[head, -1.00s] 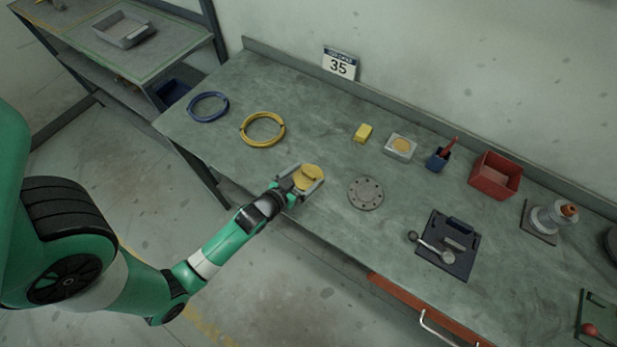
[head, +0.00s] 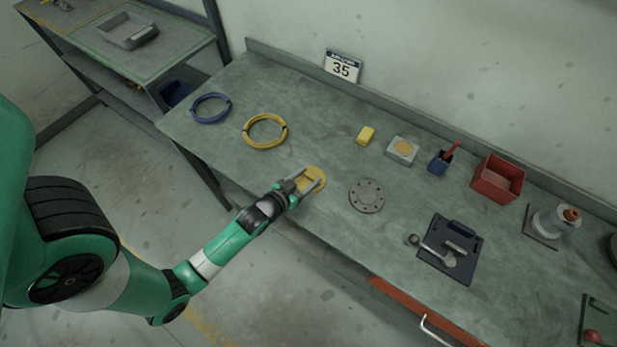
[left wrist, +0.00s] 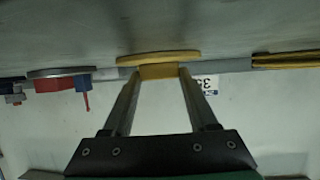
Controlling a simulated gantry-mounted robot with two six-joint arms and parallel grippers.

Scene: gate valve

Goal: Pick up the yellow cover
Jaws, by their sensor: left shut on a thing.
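The yellow cover (head: 315,175) is a round disc with a raised grip block, near the front edge of the bench. My left gripper (head: 308,180) reaches in from the left and is shut on the cover's block. In the left wrist view the yellow cover (left wrist: 158,57) shows edge-on, its block between the two fingertips (left wrist: 158,72). I cannot tell whether the disc touches the bench. My right gripper is not in view.
A grey flange (head: 366,195) lies just right of the cover. A yellow ring (head: 246,132) and a blue ring (head: 193,106) lie to the left.

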